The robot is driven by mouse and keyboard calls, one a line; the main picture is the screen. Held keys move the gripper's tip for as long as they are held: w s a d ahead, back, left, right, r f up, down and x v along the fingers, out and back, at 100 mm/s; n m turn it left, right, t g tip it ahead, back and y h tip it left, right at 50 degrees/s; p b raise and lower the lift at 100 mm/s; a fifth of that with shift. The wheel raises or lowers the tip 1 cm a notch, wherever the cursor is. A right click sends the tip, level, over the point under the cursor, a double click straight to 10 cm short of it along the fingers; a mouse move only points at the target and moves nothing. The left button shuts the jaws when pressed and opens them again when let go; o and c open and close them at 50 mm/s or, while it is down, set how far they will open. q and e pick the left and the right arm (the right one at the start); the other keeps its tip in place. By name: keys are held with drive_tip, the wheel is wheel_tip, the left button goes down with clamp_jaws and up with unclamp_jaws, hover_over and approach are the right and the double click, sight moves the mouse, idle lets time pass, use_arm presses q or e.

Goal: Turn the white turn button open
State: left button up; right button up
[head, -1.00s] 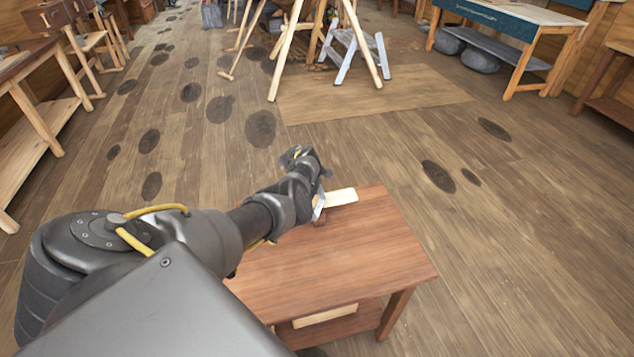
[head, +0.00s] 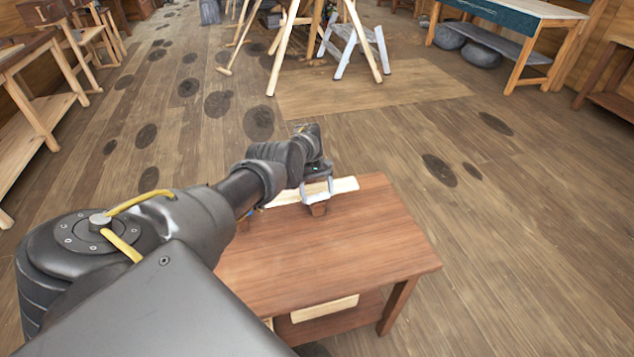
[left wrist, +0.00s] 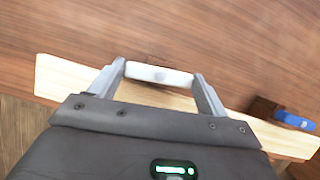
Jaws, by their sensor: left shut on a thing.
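The white turn button (left wrist: 158,75) shows in the left wrist view as a short white bar between the two grey fingers of my left gripper (left wrist: 160,78). The fingers are shut on its two ends. The bar lies over a brown block, mostly hidden, and a pale wooden strip (left wrist: 62,78). In the head view my left gripper (head: 317,196) points down at the far side of the small brown table, just above a brown block (head: 318,209). My right gripper is not in view.
The brown table (head: 370,235) has a bare top towards me. The pale strip (head: 345,185) lies along its far edge. A second brown block (left wrist: 264,107) with a blue piece (left wrist: 295,120) sits at right in the wrist view. Wooden trestle legs (head: 355,45) stand farther back.

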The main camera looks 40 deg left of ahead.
use_arm(q)
drive_tip(key=shift+m, duration=0.6)
drive_tip(key=shift+g+b, duration=0.3)
drive_tip(key=shift+b, duration=0.05)
drive_tip(key=o, duration=1)
drive_tip(key=shift+w+a+r, duration=0.15)
drive_tip(key=shift+a+r, duration=0.05)
drive_tip(key=shift+r, duration=0.25)
drive_tip(key=b+v, duration=0.1)
drive_tip(key=v, duration=0.8)
drive_tip(key=shift+r+b, duration=0.3)
drive_tip(key=shift+r, duration=0.15)
